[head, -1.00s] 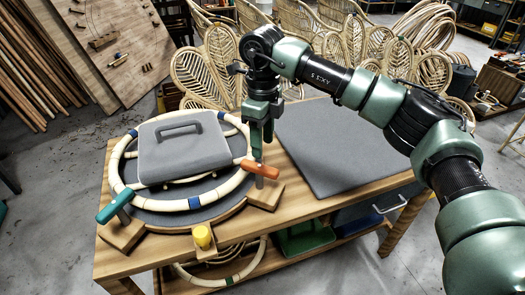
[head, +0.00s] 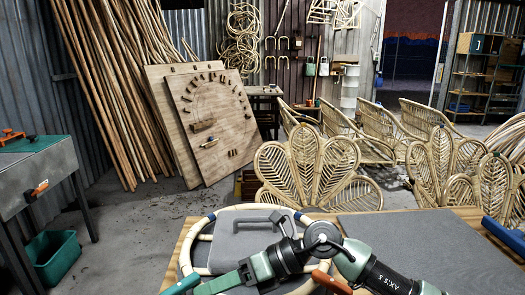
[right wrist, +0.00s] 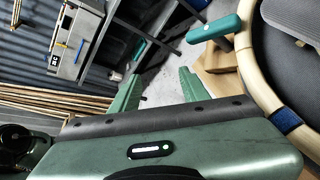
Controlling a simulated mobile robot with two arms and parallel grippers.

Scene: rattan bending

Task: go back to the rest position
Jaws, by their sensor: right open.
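My right gripper (head: 212,285) reaches across the bottom of the head view, pointing left in front of the rattan ring (head: 190,255). In the right wrist view its two green fingers (right wrist: 160,88) stand apart with nothing between them. The ring, with blue bands, lies around a grey plate with a handle (head: 250,243). A teal handle (head: 180,284) is at the ring's left and an orange handle (head: 330,282) at its right, partly hidden by my arm. The teal handle (right wrist: 213,27) and ring (right wrist: 250,70) show right of the fingers in the wrist view. My left gripper is out of view.
A grey mat (head: 420,240) lies on the wooden bench. Woven rattan chair backs (head: 300,170) stand close behind it. Peg boards (head: 215,125) and long poles (head: 110,100) lean behind left. A grey workbench (head: 35,175) and green bin (head: 50,258) stand left, with open floor between.

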